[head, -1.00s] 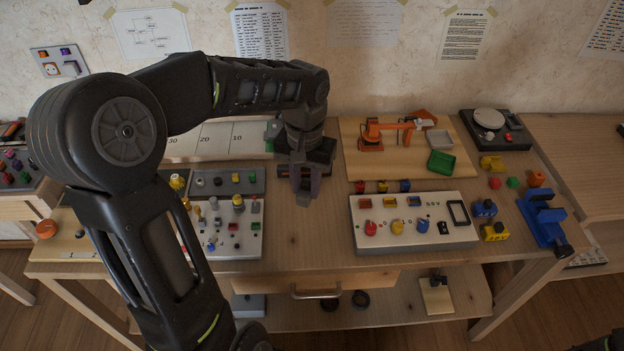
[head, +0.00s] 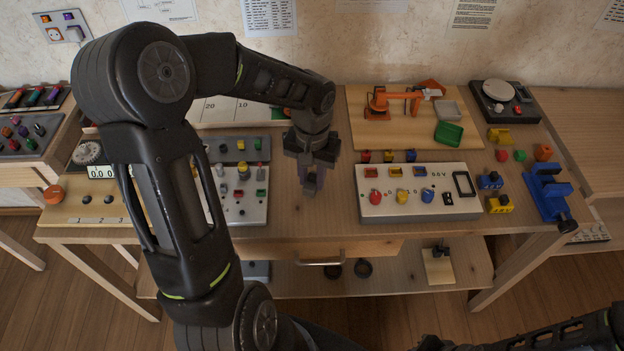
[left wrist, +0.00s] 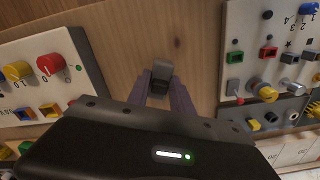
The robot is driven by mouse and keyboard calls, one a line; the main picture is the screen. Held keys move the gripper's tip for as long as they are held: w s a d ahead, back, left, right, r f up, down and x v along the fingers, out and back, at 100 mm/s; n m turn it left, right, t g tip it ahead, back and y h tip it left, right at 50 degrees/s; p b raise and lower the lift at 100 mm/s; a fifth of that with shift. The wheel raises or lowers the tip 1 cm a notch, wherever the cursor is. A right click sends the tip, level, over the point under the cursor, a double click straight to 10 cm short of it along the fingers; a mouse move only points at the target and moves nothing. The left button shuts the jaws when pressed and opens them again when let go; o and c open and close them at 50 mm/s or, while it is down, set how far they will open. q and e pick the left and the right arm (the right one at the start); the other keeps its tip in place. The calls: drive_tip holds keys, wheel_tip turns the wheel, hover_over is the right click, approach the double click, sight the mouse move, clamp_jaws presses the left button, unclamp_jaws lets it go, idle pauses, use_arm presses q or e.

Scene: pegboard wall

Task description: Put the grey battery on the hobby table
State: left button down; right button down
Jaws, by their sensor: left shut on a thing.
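My left gripper (head: 311,182) is over the front middle of the wooden hobby table (head: 300,222), pointing down, between two control panels. It is shut on the grey battery, a small dark grey block (left wrist: 162,70) between the fingertips in the left wrist view. In the head view the fingers mostly hide the battery. Bare wood lies beneath it; I cannot tell whether the battery touches the tabletop. Part of my right arm shows at the lower right, but I cannot make out its gripper.
A white panel with coloured knobs (head: 415,205) stands right of the gripper, another panel (head: 247,208) left. Behind are an orange model arm (head: 392,101) and a green tray (head: 449,133). A blue vise (head: 548,192) stands at the right edge. The wood between the panels is clear.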

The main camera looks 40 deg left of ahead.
sight(312, 176)
use_arm(q)
drive_tip(key=shift+f, duration=0.7)
drive_tip(key=c, duration=1.1)
unclamp_jaws()
drive_tip(key=shift+f, duration=0.1)
drive_tip(key=shift+c, duration=0.2)
wheel_tip(312, 176, up, 12)
